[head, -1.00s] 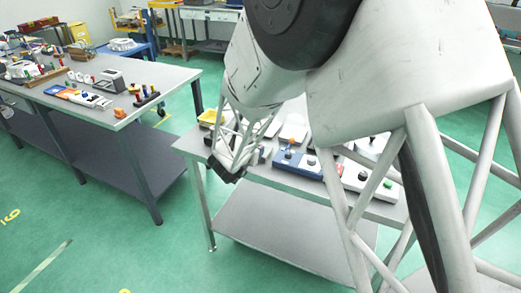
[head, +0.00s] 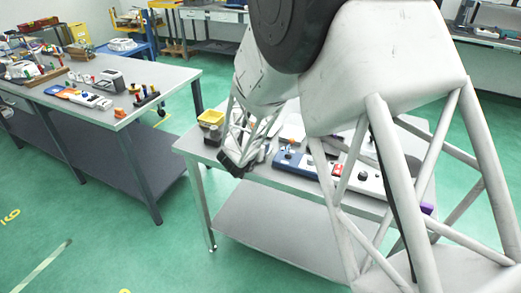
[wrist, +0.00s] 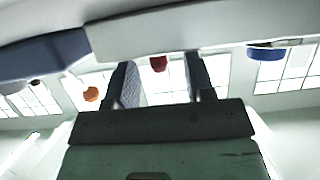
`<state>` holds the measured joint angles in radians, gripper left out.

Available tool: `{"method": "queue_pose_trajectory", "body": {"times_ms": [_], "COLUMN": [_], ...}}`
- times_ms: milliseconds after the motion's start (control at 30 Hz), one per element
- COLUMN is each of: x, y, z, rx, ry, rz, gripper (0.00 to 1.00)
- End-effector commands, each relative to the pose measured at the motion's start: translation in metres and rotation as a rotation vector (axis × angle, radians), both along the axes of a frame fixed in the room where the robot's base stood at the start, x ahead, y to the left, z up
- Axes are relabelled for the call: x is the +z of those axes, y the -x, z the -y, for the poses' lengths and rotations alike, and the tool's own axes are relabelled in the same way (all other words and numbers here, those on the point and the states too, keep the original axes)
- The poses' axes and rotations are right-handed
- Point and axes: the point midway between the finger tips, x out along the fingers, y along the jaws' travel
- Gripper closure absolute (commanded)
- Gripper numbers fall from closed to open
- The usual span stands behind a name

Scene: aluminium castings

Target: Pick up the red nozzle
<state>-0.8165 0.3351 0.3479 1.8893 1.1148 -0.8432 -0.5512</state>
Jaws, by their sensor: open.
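A small red piece (wrist: 158,63), which looks like the red nozzle, shows in the wrist view between my fingers and beyond them, below a pale edge in the picture. Its full shape is hidden. My gripper (wrist: 162,82) is open, with a dark finger on each side and nothing held. In the head view my gripper (head: 235,162) is dark and hangs over the left front part of the near bench; its fingers are not clear. I cannot make out the nozzle for certain in the head view.
The near bench (head: 205,152) bears a yellow-topped bin (head: 211,120) and blue and white panels with knobs. An orange piece (wrist: 91,94) and a blue piece (wrist: 265,52) flank the red one in the wrist view. My arm covers much of the bench's right side.

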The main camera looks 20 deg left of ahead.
Motion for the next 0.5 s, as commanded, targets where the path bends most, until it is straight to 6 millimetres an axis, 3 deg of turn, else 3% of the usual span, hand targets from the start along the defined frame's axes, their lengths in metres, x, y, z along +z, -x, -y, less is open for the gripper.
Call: {"method": "queue_pose_trajectory", "body": {"times_ms": [500], "x": [0.0002], "y": [0.0004], "z": [-0.0001], "rx": [0.000], "ry": [0.000], "rz": [0.000], "gripper": [0.54]}}
